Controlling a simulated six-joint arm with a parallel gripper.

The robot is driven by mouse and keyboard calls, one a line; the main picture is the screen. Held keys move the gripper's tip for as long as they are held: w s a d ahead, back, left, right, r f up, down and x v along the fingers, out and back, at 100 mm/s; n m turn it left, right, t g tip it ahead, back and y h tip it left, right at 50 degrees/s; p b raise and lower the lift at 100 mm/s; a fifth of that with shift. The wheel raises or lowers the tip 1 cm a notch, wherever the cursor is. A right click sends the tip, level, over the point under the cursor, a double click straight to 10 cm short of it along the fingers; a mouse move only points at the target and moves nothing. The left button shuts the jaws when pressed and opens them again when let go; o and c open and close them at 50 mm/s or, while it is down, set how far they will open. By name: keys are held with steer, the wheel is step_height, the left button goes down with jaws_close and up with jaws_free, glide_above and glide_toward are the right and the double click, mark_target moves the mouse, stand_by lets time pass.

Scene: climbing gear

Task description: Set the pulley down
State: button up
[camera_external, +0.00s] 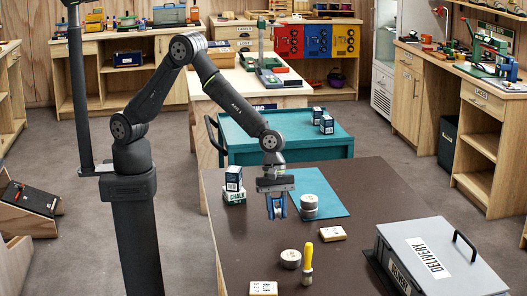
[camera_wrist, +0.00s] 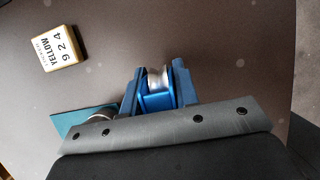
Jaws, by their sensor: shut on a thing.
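The pulley (camera_external: 277,208) is blue with a silvery wheel, upright between the fingers of my gripper (camera_external: 276,203). My gripper is shut on it, over the dark table left of the teal mat (camera_external: 335,204). In the wrist view the pulley (camera_wrist: 158,87) sits between the two dark blue fingers, its wheel towards the top. Bare brown tabletop shows beyond it. I cannot tell how high its lower end is above the table.
Stacked grey round pieces (camera_external: 309,207) stand right of my gripper. A chalk block with a dark box (camera_external: 234,178) on it is left. Nearer are a small block (camera_external: 333,233), a round tin (camera_external: 290,259), a yellow-handled brush (camera_external: 308,256) and a grey delivery box (camera_external: 465,275).

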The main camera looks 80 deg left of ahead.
mark_target(276, 220)
steer(key=shift+f, duration=1.75)
steer(key=shift+f, duration=0.15)
steer(key=o, duration=1)
steer(key=v, duration=1.2)
steer(key=shift+a, duration=0.1)
